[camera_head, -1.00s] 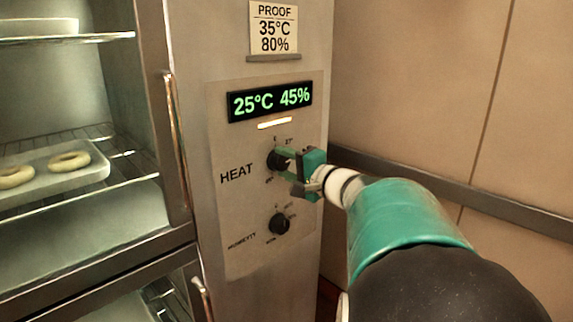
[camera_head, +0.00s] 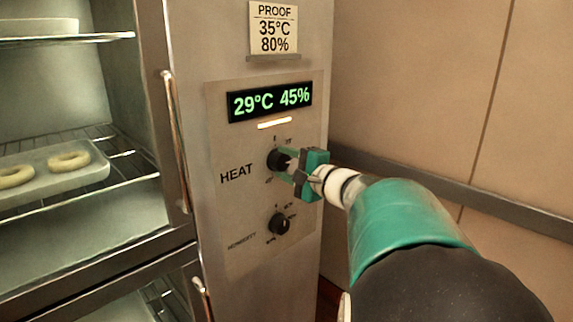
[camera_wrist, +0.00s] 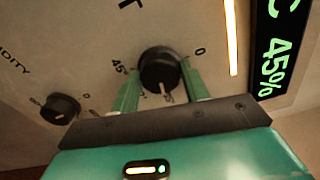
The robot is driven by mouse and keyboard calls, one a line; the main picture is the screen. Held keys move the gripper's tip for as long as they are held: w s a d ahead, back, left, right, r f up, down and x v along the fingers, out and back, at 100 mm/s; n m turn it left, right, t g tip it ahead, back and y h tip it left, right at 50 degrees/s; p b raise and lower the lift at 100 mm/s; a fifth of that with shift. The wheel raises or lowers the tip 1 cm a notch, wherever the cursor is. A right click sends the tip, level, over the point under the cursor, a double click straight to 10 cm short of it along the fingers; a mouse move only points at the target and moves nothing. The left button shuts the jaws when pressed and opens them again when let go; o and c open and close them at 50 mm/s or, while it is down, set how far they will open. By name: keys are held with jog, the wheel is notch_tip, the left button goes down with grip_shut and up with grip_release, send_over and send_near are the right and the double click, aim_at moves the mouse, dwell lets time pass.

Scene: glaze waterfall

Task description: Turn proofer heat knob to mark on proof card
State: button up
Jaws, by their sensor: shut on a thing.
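The black heat knob (camera_head: 276,160) sits on the proofer's panel beside the word HEAT. In the wrist view the heat knob (camera_wrist: 160,70) is between the two green fingers, its pale pointer line toward the lower side. My gripper (camera_head: 288,163) is shut on it; its fingers also show in the wrist view (camera_wrist: 160,90). The display (camera_head: 270,101) reads 29°C 45%. The proof card (camera_head: 274,28) above it reads PROOF 35°C 80%. The fingers cover part of the knob's scale.
The humidity knob (camera_head: 279,223) is below the heat knob, apart from my gripper. A door handle (camera_head: 175,140) stands left of the panel. Racks with ring-shaped dough (camera_head: 68,160) are at the left. A wall with a dark rail (camera_head: 450,186) is at the right.

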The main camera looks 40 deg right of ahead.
jog(key=o, duration=1)
jog(key=s, duration=1.3)
jog(key=shift+s+d, duration=0.2)
jog(key=shift+s, duration=0.2)
jog(key=w+a+f+n+g+y, duration=0.2)
jog(key=a+f+n+g+y, duration=0.15)
jog(key=a, duration=0.75)
jog(key=w+a+f+n+g+y, duration=0.2)
jog(key=a+f+n+g, duration=0.25)
jog(key=a, duration=0.55)
jog(key=s+a+f+n+g+h, duration=0.4)
jog(key=s+a+f+n+h, duration=0.2)
jog(key=a+n, duration=0.4)
notch_tip(320, 180, down, 2)
jog(key=shift+s+a+f+n, duration=0.1)
jog(key=shift+s+a+n, duration=0.3)
jog(key=shift+s+n, duration=0.3)
